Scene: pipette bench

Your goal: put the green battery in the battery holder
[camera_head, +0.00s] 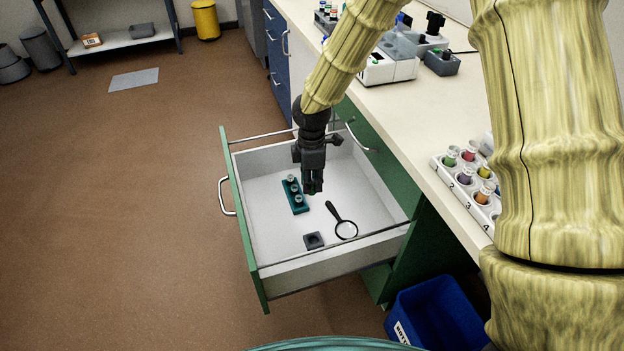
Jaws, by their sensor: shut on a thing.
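My gripper (313,188) points down into the open drawer and is shut on the green battery (312,193). Only a small bit of green shows at the fingertips; the fingers hide the rest. The battery holder, which looks like the teal block (299,208), lies on the drawer floor just left of my gripper. Several silver-topped cylinders stand in it. My gripper is close beside the holder's right side in the picture; I cannot tell how high above the drawer floor the battery is.
The white-lined drawer (262,172) has raised walls and metal rails around my gripper. A black magnifying glass (345,229) and a small dark block (314,240) lie in its near part. A bench with a vial rack (450,176) stands right; a blue bin (437,313) is below.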

